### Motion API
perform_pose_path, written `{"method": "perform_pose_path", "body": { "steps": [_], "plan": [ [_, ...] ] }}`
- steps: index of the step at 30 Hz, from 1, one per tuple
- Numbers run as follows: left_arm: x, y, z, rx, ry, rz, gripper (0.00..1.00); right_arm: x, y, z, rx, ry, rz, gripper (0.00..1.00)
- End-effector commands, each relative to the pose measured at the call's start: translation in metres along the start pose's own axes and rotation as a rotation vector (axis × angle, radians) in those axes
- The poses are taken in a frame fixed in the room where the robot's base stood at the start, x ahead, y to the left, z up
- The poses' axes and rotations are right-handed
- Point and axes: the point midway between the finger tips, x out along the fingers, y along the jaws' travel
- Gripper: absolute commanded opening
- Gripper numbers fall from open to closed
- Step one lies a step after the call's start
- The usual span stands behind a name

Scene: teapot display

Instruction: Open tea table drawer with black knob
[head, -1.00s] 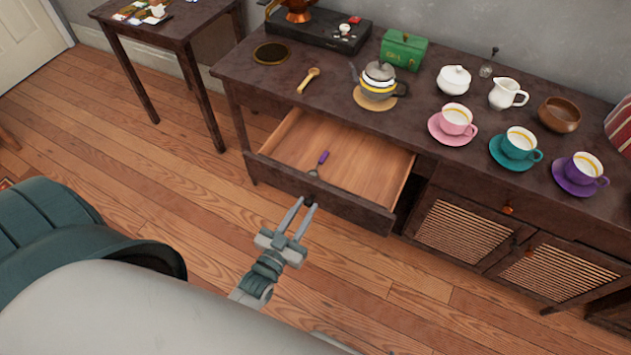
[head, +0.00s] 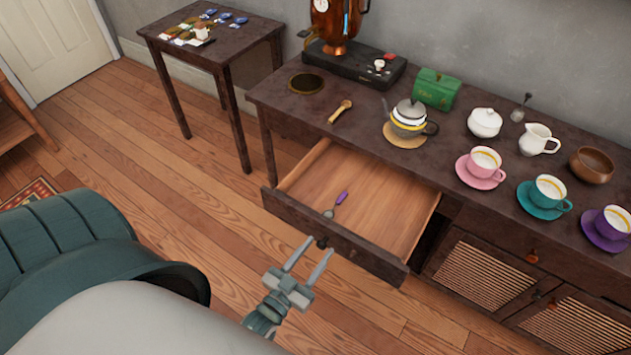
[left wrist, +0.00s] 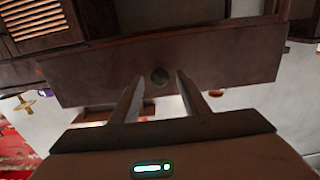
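The tea table (head: 268,92) is dark wood. Its left drawer (head: 375,190) is pulled well out, showing a pale wooden inside with a purple-handled utensil (head: 338,203) in it. The drawer's black knob (head: 322,242) is on the front panel; it also shows in the left wrist view (left wrist: 159,76). My left gripper (head: 312,251) is open in front of the panel, its fingertips on either side of the knob, with visible gaps between. In the left wrist view the two fingers (left wrist: 157,84) point at the panel. My right gripper is in neither view.
On the table top are a teapot (head: 409,118), a green box (head: 437,88), a wooden spoon (head: 341,111) and several cups on saucers. A small side table (head: 207,50) stands at the left. The floor (head: 150,165) between is clear.

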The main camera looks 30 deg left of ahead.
Motion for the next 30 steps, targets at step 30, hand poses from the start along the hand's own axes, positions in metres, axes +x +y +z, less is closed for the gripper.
{"method": "perform_pose_path", "body": {
  "steps": [30],
  "plan": [
    [-0.097, 0.0, 0.003, 0.0, -0.003, 0.0, 0.41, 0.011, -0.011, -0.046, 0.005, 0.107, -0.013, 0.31]
  ]
}}
